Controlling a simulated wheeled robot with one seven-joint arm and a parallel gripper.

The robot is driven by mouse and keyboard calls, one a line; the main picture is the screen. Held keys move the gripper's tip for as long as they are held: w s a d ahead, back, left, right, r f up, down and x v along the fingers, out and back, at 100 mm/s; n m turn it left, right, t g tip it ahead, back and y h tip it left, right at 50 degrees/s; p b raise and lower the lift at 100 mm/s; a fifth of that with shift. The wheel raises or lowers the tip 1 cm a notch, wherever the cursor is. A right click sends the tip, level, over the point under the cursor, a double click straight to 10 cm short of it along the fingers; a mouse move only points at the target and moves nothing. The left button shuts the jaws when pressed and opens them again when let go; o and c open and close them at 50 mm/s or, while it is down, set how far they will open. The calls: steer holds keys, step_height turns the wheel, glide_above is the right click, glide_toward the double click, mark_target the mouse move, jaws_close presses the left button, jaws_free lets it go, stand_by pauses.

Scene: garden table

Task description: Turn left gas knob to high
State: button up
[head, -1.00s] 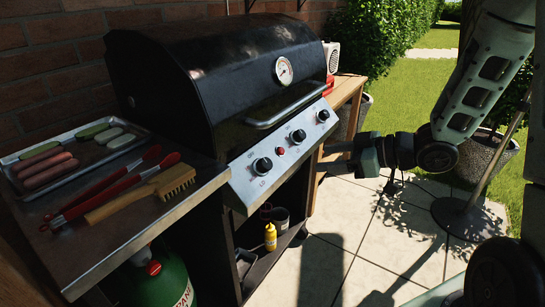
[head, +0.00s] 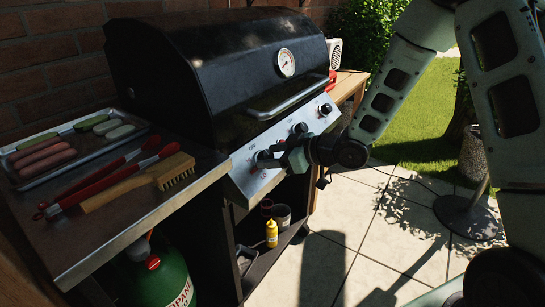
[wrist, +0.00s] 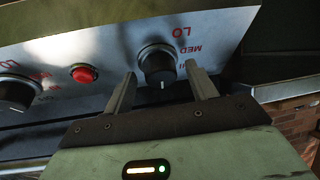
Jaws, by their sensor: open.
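The left gas knob (wrist: 157,62) is black and round with a silver base on the grill's steel panel (wrist: 105,35). In the wrist view the panel appears upside down, and the knob's white mark points down in the picture. The LO and MED labels show at its upper right, with a partly hidden label below them. My gripper (wrist: 161,78) is open, one finger at each side of the knob, with gaps visible; contact cannot be told. In the head view my gripper (head: 272,158) covers most of the left knob.
A red button (wrist: 85,73) and the middle knob (wrist: 16,92) are beside the left knob. The black lid (head: 200,60) is closed, its handle (head: 290,98) above the panel. A side shelf at left holds a tray of food (head: 25,180), tongs (head: 110,172) and a brush (head: 135,183).

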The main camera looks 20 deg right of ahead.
steer(key=shift+a, duration=0.1)
steer(key=c, duration=1)
steer(key=shift+w+n, duration=0.1)
steer(key=shift+n, duration=0.2)
steer(key=n+g+p, duration=0.1)
steer(key=n+p, duration=0.1)
steer(key=n, duration=0.1)
steer(key=n+g+y+p, duration=0.1)
steer(key=n+g, duration=0.1)
steer(key=n, duration=0.2)
steer(key=shift+w+r+p, duration=0.1)
steer(key=shift+r+p, duration=0.1)
steer(key=shift+p, duration=0.15)
steer(key=n+g+p, duration=0.1)
steer(key=n+p, duration=0.1)
steer(key=n, duration=0.1)
steer(key=shift+n, duration=0.3)
steer(key=shift+n+g+h+p, duration=0.4)
steer(key=shift+n+g+p, duration=0.25)
steer(key=shift+n, duration=0.55)
steer(key=shift+w+f, duration=0.1)
